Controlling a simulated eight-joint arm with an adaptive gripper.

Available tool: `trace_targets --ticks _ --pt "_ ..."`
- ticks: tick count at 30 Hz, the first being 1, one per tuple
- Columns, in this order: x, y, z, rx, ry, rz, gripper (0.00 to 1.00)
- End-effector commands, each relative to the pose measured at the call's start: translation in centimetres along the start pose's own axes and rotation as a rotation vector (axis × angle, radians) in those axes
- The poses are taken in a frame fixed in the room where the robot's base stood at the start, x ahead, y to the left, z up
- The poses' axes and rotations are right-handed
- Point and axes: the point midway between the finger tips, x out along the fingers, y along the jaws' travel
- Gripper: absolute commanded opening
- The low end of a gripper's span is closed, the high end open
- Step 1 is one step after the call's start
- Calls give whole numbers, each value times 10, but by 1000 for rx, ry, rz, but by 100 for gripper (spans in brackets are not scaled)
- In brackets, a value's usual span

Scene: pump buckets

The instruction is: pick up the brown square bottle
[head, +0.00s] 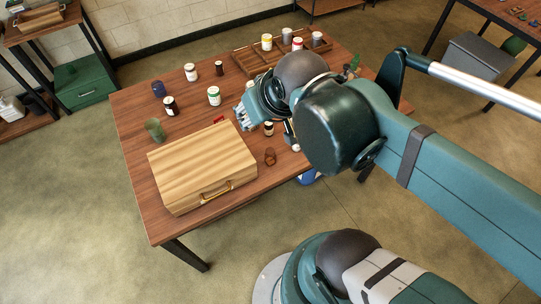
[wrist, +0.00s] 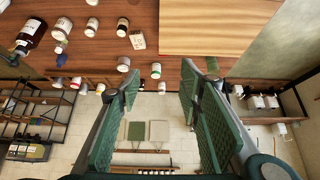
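Several small bottles stand on the wooden table (head: 135,110). I cannot tell for sure which is the brown square bottle. A small dark brown bottle (head: 219,68) stands near the back, and a dark bottle with a white label (head: 170,106) stands left of centre. In the wrist view a dark brown bottle (wrist: 30,36) shows at the upper left. My gripper (wrist: 161,72) is open and empty, its green-padded fingers apart. In the head view my gripper (head: 244,116) is over the table, partly hidden by my arm.
A closed wooden case (head: 200,165) fills the table's front left. A divided wooden tray (head: 243,62) with several jars is at the back. A green cup (head: 155,130), a white jar (head: 214,96) and a small labelled bottle (head: 268,128) stand around my gripper.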

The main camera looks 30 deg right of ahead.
Motion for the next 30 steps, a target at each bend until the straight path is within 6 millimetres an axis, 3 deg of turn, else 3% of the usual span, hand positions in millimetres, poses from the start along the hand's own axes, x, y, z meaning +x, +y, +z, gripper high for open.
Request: trace_targets --ticks 19,30 --pt "3 1 0 19 -8 2 39" --pt "33 9 2 201 -84 31 39"
